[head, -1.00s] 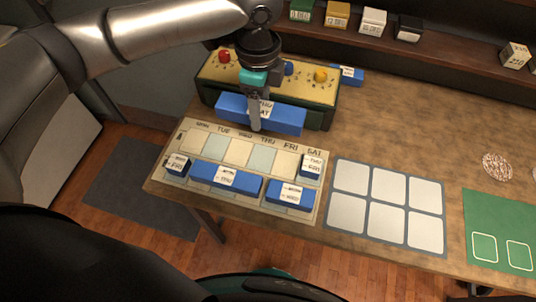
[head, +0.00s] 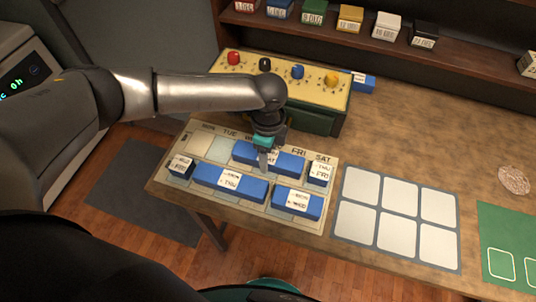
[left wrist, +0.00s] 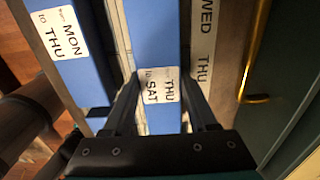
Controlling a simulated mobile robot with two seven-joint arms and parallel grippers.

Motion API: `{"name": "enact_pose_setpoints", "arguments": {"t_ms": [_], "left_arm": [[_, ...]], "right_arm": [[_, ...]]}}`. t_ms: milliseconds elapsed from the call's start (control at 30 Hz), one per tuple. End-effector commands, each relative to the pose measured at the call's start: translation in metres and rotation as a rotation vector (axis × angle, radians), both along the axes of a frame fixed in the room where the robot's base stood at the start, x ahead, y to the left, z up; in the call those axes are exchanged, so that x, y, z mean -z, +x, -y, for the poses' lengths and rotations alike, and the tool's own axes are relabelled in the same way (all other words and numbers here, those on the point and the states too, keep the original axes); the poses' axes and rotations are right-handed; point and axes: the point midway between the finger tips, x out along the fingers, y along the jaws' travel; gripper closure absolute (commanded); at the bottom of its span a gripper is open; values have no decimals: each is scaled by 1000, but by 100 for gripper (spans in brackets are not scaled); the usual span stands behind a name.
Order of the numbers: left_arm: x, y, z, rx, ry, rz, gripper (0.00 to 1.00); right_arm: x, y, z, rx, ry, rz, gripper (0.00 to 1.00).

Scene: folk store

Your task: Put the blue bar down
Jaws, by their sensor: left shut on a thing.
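The blue bar (head: 290,163), with a white label reading THU to SAT, lies across the upper row of the weekday board (head: 197,145), below the middle headings. My left gripper (head: 264,160) is shut on it from above, near its middle. In the left wrist view the bar (left wrist: 152,35) runs between the fingers (left wrist: 163,88), its label close to them. I cannot tell whether the bar touches the board. My right gripper is not in view.
A MON to THU bar (head: 230,184) and another blue bar (head: 297,202) lie in the lower row. A yellow-topped box (head: 305,88) stands behind; a white-square mat (head: 398,250) lies right.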

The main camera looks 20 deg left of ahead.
Motion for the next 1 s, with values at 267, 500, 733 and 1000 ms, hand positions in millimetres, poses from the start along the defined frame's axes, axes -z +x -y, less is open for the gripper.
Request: {"name": "enact_pose_setpoints", "arguments": {"t_ms": [267, 500, 733, 1000], "left_arm": [[1, 0, 1, 0, -2, 1, 100], [2, 0, 1, 0, -1, 1, 21], [1, 0, 0, 0, -1, 1, 12], [-16, 1, 1, 0, -3, 4, 12]], "right_arm": [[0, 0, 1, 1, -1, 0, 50], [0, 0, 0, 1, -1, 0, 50], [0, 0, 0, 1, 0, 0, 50], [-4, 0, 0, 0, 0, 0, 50]]}}
